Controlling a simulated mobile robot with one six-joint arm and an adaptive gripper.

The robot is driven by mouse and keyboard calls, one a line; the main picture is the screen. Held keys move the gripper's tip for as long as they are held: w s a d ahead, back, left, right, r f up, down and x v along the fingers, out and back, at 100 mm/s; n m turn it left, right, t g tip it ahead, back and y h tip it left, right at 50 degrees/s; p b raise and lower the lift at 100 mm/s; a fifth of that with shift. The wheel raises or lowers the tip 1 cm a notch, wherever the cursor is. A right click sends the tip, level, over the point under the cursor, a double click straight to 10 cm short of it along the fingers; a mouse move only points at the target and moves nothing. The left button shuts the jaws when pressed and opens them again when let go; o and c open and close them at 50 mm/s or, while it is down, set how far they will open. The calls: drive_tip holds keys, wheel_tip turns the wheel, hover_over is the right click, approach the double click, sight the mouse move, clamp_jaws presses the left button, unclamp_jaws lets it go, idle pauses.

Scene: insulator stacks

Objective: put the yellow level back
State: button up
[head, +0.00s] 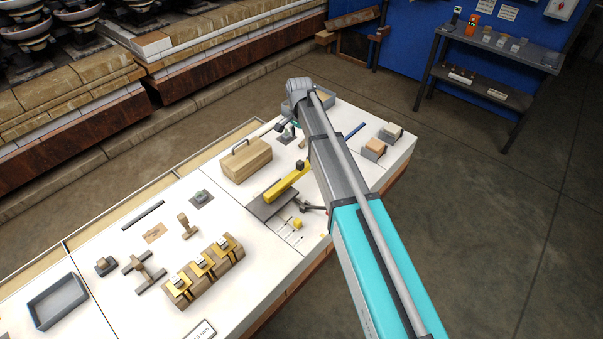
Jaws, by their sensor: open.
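The yellow level (285,187) lies at a slant near the middle of the table. Its near end is over a dark grey plate (262,208), and its far end runs toward my arm. My gripper (304,187) is mostly hidden behind my arm link. Dark finger parts show on either side of the level's far end, apart from each other, so it looks open. I cannot tell whether they touch the level.
A wooden toolbox (247,160) stands left of the level. A small yellow ball (297,223) is on the near side. Brass-topped wooden blocks (203,268) and a grey tray (58,301) stand further left. Two small blocks (373,149) stand right of my arm.

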sight(300, 162)
drive_tip(key=shift+f+b, duration=3.65)
drive_tip(key=shift+f, duration=0.3)
drive_tip(key=shift+s+f+b, duration=0.15)
drive_tip(key=shift+f+b, duration=2.45)
drive_tip(key=shift+c, duration=0.2)
clamp_jaws()
